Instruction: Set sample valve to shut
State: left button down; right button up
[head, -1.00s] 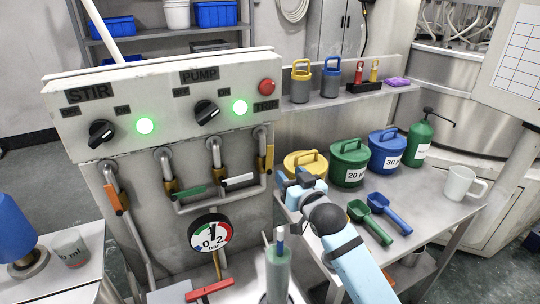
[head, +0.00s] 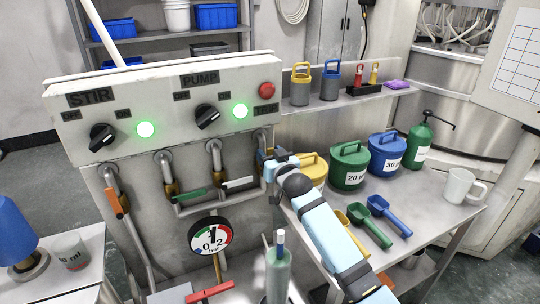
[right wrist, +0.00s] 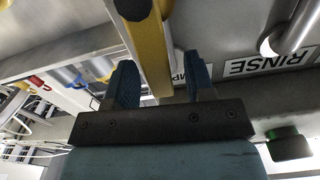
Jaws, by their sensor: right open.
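Several lever valves sit on pipes under the control panel (head: 165,95), with orange (head: 117,203), green (head: 192,193) and white (head: 238,183) handles. My right gripper (head: 268,162) is at the rightmost pipe and hides most of that valve's yellow handle. In the right wrist view, the yellow handle (right wrist: 149,48) runs between the two blue fingers of my open right gripper (right wrist: 163,82). I cannot tell whether the fingers touch it. My left gripper is not in view.
A gauge (head: 211,236) and a red lever (head: 210,291) are below the valves. Right of my arm, the steel table (head: 440,215) bears green (head: 349,165) and blue (head: 387,152) tubs, scoops and a white mug (head: 460,187).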

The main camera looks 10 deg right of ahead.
jog(key=shift+c, duration=0.5)
grip_shut()
